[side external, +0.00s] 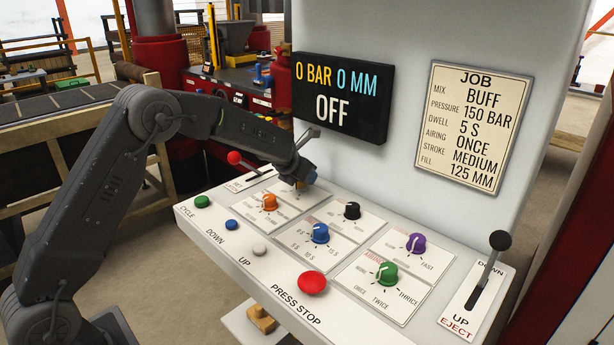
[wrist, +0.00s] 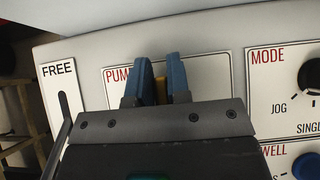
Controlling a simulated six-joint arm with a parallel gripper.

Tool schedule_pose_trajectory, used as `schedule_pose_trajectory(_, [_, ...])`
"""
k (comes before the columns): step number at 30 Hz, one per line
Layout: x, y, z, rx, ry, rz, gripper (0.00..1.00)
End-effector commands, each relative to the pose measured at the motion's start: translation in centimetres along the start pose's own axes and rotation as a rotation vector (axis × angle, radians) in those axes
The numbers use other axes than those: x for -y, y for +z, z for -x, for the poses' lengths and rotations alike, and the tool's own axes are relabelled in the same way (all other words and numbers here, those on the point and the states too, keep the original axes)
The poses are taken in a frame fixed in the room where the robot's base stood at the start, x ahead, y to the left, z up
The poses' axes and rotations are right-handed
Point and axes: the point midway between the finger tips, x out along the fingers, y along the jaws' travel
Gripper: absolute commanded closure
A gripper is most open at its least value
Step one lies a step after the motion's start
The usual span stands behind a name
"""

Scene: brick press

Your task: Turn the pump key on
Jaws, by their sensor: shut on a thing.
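My gripper (side external: 304,178) is at the back left of the sloped control panel (side external: 240,254), over the pump plate. In the wrist view my gripper (wrist: 160,80) has its two blue fingers shut on the yellow pump key (wrist: 160,84), of which only a narrow strip shows between them. The plate's label (wrist: 117,76) reads "PUM", with the rest hidden behind the fingers. The key's angle and its on and off marks cannot be made out. The display (side external: 341,97) above the panel reads "0 BAR 0 MM OFF".
Close to my gripper are an orange knob (side external: 269,202), a black knob (side external: 352,210) and a red-tipped lever (side external: 236,158). Blue, purple and green knobs, push buttons and the red press stop (side external: 312,283) lie further forward or right. A black-tipped lever (side external: 499,242) stands at far right.

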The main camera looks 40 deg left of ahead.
Motion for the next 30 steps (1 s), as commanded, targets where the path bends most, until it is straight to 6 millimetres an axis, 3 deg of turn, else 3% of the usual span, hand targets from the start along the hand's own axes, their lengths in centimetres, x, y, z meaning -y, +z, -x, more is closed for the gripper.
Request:
schedule_pose_trajectory(1, [-0.3,-0.3,-0.1,-0.007,0.003,0.005,1.0])
schedule_pose_trajectory(2, [-0.3,-0.3,-0.1,-0.007,0.003,0.005,0.81])
schedule_pose_trajectory(9, [-0.2,-0.2,-0.1,-0.004,0.001,0.003,0.58])
schedule_pose_trajectory(20, [-0.1,0.0,0.7,0.0,0.001,0.002,0.57])
schedule_pose_trajectory(23, [-0.1,0.1,2.0,0.001,0.001,0.002,0.57])
schedule_pose_trajectory(30, [-0.1,0.1,7.1,0.002,0.001,0.002,0.57])
